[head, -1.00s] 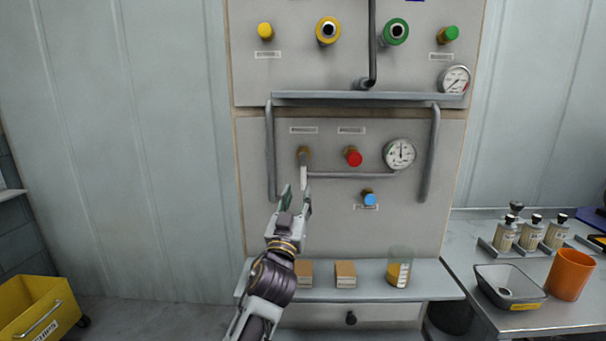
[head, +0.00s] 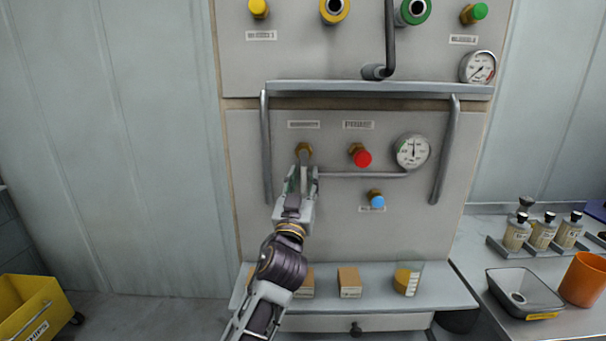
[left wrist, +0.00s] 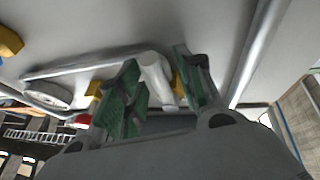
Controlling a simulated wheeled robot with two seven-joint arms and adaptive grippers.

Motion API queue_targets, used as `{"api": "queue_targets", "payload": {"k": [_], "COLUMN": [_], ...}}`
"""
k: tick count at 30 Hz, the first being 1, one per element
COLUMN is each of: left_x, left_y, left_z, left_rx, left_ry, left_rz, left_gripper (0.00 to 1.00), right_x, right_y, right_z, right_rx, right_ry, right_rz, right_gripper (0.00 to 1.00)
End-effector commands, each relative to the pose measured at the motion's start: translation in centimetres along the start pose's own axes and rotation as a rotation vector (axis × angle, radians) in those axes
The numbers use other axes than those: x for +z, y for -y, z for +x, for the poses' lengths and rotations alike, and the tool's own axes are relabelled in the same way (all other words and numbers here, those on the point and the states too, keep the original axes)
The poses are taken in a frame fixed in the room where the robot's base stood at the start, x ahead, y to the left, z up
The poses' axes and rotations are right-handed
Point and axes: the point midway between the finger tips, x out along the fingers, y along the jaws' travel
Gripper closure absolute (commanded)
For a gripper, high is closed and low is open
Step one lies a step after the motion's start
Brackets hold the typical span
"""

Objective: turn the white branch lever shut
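The white branch lever (head: 304,158) hangs down from a brass valve fitting on the lower panel, at the left end of the thin pipe. In the head view its lower part is mostly hidden by my left gripper (head: 303,176). In the left wrist view the lever (left wrist: 155,76) is a white rounded bar between the green-padded fingers of my left gripper (left wrist: 163,88). The fingers are apart, one on each side of it. The lever is closer to the left finger in that view, with a gap to the right finger. My right gripper is not in view.
A red knob (head: 362,157), a gauge (head: 412,152) and a blue knob (head: 377,201) sit right of the lever. A grey rail frame (head: 265,150) stands out around them. Small boxes (head: 349,282) and a beaker (head: 408,279) stand on the shelf below.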

Motion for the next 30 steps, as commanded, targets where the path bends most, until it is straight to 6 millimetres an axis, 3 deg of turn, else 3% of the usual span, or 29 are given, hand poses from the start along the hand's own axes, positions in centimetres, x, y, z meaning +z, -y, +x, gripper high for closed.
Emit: {"api": "queue_targets", "payload": {"k": [15, 24, 30], "left_x": [-0.28, -0.27, -0.27], "left_y": [-0.21, -0.21, -0.21], "left_z": [-0.03, -0.03, -0.03], "left_rx": [-0.001, -0.001, -0.001], "left_ry": [0.000, 0.000, 0.000], "left_rz": [0.000, 0.000, 0.000], "left_gripper": [0.64, 1.00, 1.00], "right_x": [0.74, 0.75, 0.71], "right_y": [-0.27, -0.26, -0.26], "right_z": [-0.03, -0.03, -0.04], "right_rx": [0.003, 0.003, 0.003], "right_ry": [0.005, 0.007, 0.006], "right_rz": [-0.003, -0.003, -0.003], "right_gripper": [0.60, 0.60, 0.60]}}
